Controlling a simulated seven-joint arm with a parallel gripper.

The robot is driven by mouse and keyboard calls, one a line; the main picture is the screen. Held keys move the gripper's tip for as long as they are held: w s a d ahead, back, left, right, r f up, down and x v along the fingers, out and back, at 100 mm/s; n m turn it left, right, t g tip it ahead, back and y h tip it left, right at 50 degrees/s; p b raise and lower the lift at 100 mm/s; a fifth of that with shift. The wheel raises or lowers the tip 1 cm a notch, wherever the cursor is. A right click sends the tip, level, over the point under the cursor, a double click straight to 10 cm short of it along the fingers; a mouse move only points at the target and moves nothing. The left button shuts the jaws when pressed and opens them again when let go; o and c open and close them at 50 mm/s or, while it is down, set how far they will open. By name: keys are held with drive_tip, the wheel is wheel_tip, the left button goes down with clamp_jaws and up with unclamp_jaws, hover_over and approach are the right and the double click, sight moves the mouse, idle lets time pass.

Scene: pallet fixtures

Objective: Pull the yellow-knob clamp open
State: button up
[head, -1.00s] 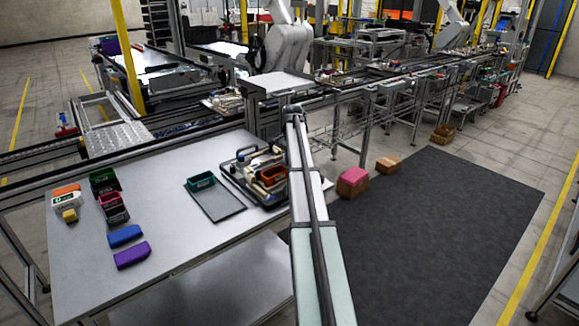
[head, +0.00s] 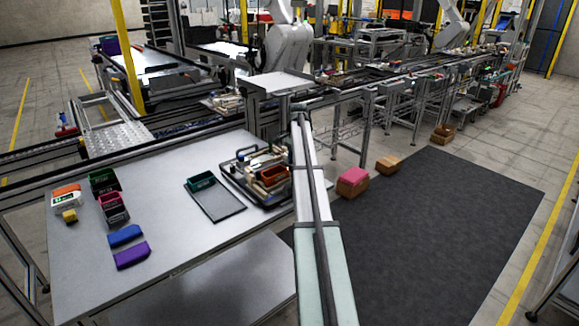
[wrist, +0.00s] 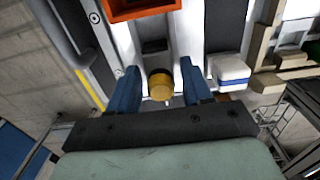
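The yellow knob (wrist: 160,87) of the clamp sits between the two blue fingers of my gripper (wrist: 158,67) in the wrist view. The fingers are open, with a visible gap on each side of the knob. A dark block (wrist: 155,46) lies just beyond the knob on the pale fixture plate. In the head view the pallet fixture (head: 236,180) stands at the right end of the table. I cannot make out the yellow knob or my gripper's fingers there; my arm crosses in front of the fixture's right side.
An orange-red bin (wrist: 143,9) stands on the fixture just beyond the knob; it also shows in the head view (head: 273,174). A white and blue block (wrist: 230,72) is right of my gripper. A green bin (head: 201,180) sits on a dark tray left of the fixture.

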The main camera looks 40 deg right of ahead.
drive_tip(key=shift+r, duration=0.1)
idle(0.5)
drive_tip(key=shift+r, duration=3.9)
